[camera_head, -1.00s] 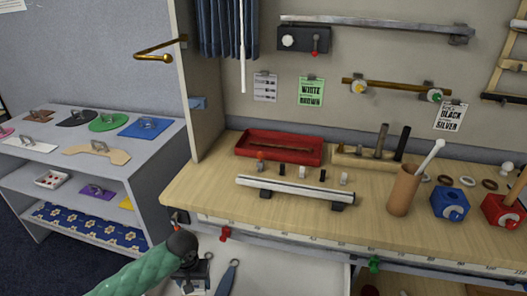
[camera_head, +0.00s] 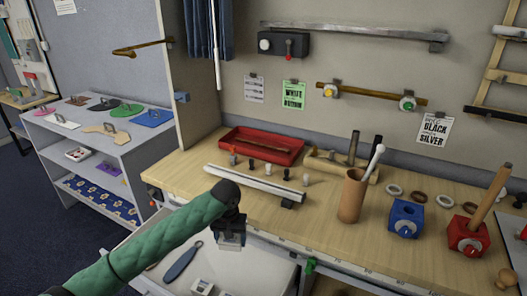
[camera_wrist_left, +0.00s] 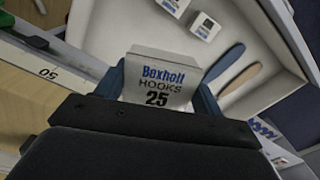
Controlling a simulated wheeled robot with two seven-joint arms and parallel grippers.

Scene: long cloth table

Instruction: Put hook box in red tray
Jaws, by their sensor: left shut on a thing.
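The hook box is a small pale box (camera_wrist_left: 160,82) marked "Boxholt HOOKS 25" in the left wrist view. My left gripper (camera_wrist_left: 158,95) is shut on it, with a finger on each side. In the head view my left gripper (camera_head: 232,228) holds the box (camera_head: 231,240) above the open drawer, in front of the bench edge. My right gripper is not in view.
A long pale bar (camera_head: 255,182) lies between the gripper and the tray, with several small pegs (camera_head: 268,169) behind it. A brown cup (camera_head: 352,195) stands to the right. The open drawer (camera_head: 255,268) holds a blue-handled tool (camera_head: 183,262) and small boxes.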

